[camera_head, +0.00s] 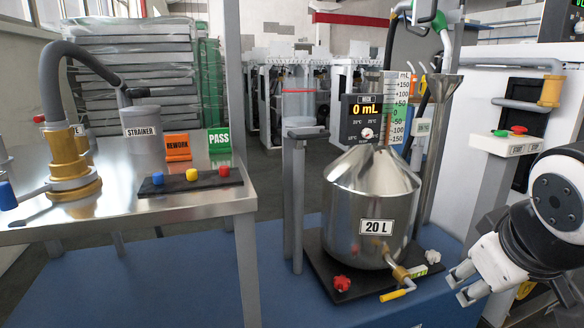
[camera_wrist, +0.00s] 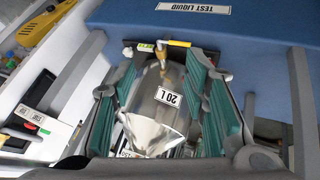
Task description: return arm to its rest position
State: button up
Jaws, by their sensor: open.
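My gripper (camera_head: 464,286) is at the right of the head view, low and to the right of the steel 20 L vessel (camera_head: 358,222). Its fingers are apart with nothing between them, and a gap separates them from the vessel. In the wrist view the two teal-padded fingers of my gripper (camera_wrist: 160,92) stand wide apart, with the vessel (camera_wrist: 153,125) seen beyond them. My white and black arm comes in from the right edge of the head view.
The vessel stands on a dark base plate with a red knob (camera_head: 341,283) and a yellow-handled tap (camera_head: 397,292). A 0 mL display (camera_head: 366,117) is above it. A steel table (camera_head: 130,208) is at left. A START/STOP button post (camera_head: 510,146) stands behind my arm.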

jog(key=s+a+f+m+g+y, duration=0.1)
jog(key=s+a+f+m+g, duration=0.2)
jog(key=s, duration=0.6)
jog(key=s+a+g+y, duration=0.2)
jog(key=s+a+g, duration=0.15)
jog(key=s, duration=0.65)
notch_tip(320, 180, up, 38)
jog(key=t+p, duration=0.4)
jog(key=p, duration=3.2)
jog(key=shift+w+a+f, duration=0.15)
jog(key=shift+a+f, duration=0.05)
